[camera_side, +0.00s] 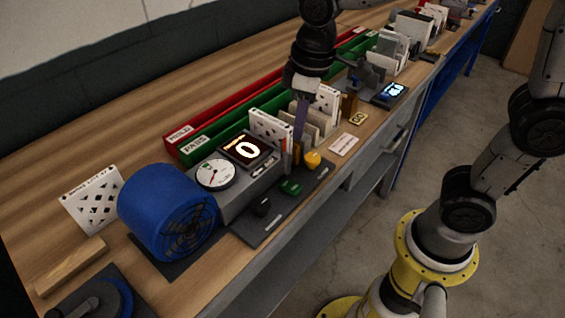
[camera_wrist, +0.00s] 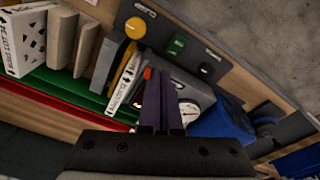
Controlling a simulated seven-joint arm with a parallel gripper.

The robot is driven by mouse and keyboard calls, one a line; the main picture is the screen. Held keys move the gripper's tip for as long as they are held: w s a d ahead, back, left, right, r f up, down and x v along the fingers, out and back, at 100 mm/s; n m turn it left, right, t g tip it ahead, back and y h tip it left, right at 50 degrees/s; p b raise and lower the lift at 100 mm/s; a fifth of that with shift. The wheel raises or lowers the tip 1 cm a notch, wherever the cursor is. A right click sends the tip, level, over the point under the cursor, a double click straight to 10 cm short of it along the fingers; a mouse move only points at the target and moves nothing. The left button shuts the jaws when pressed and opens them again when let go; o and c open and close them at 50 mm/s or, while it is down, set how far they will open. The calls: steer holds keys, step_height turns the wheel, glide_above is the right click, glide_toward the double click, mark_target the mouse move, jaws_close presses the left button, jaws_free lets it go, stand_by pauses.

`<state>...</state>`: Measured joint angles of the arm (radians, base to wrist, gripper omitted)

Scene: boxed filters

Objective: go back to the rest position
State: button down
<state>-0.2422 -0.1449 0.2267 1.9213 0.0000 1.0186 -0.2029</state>
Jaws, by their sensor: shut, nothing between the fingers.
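My gripper (camera_side: 298,158) points down over the bench, in front of the white patterned filter box (camera_side: 270,132) and behind the yellow button (camera_side: 312,159). Its two dark purple fingers are together with nothing between them. In the wrist view my gripper (camera_wrist: 158,75) shows the closed fingers beside the white filter box (camera_wrist: 124,82) and the display housing. Whether the fingertips touch anything there cannot be told.
A gauge (camera_side: 215,173), a display reading 0 (camera_side: 247,150) and a blue fan (camera_side: 165,212) stand to the left. Green (camera_side: 290,187) and black (camera_side: 262,207) buttons sit at the front. Red (camera_side: 230,110) and green (camera_side: 222,135) trays run behind.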

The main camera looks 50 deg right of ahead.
steer(key=s+d+r+m+t, duration=0.2)
steer(key=s+d+r+t, duration=0.1)
steer(key=s+d+r, duration=0.3)
steer(key=s+d+f+m+t, duration=0.1)
steer(key=s+f+m, duration=0.2)
steer(key=s, duration=0.5)
steer(key=shift+s+d+f, duration=0.35)
steer(key=shift+f, duration=0.15)
